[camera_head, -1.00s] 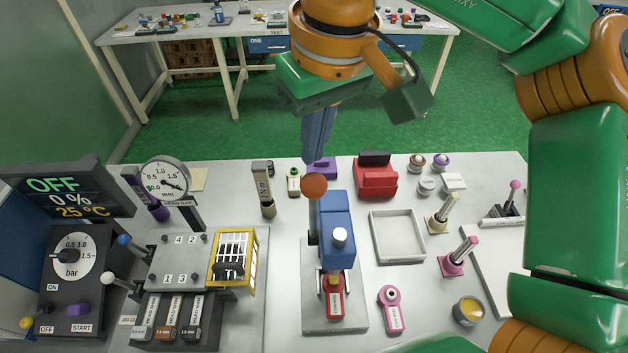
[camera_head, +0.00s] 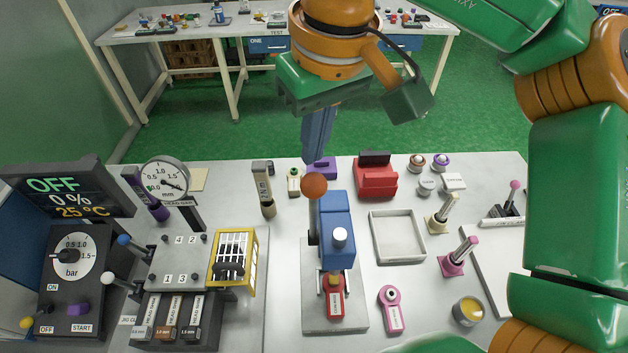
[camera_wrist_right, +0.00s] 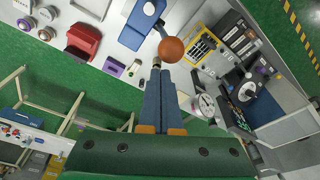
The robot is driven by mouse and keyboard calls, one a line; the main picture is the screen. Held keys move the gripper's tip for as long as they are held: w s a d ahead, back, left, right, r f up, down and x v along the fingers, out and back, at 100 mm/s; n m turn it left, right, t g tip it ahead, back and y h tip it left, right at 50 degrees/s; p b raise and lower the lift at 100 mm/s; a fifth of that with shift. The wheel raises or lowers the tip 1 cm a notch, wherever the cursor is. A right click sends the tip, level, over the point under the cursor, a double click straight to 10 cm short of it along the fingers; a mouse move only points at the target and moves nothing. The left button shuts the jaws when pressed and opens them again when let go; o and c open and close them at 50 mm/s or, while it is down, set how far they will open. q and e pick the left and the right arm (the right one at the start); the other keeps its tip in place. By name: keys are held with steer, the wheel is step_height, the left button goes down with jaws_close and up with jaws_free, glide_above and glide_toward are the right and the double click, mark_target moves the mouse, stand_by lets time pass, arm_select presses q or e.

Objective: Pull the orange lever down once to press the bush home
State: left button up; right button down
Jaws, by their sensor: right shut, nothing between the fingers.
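The orange ball knob (camera_head: 314,185) tops the lever (camera_head: 314,225) of a blue press (camera_head: 338,225) on a grey base plate (camera_head: 345,318). The lever stands up at the press's left side. A red labelled piece (camera_head: 336,300) sits at the press's lower front; I cannot make out the bush. My right gripper (camera_head: 311,158) points down behind the knob, its fingers shut and empty. In the right wrist view the closed fingertips (camera_wrist_right: 159,70) lie just short of the knob (camera_wrist_right: 171,49), which appears apart from them. My left gripper is not in view.
A gauge jig with a yellow cage (camera_head: 252,275) stands left of the press. A white tray (camera_head: 397,262), a red block (camera_head: 376,178) and a pink ring tool (camera_head: 389,296) are to its right. A small purple block (camera_head: 322,168) sits behind the knob, near the table's back edge.

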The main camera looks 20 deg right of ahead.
mark_target(313, 178)
steer(key=shift+s+a+f+b, duration=0.1)
steer(key=shift+s+f+b, duration=0.25)
steer(key=shift+f+b, duration=0.2)
steer(key=shift+s+a+f+b, duration=0.1)
steer(key=shift+s+f+b, duration=0.2)
steer(key=shift+f+b, duration=0.2)
steer(key=shift+s+a, duration=0.2)
steer(key=shift+s, duration=0.45)
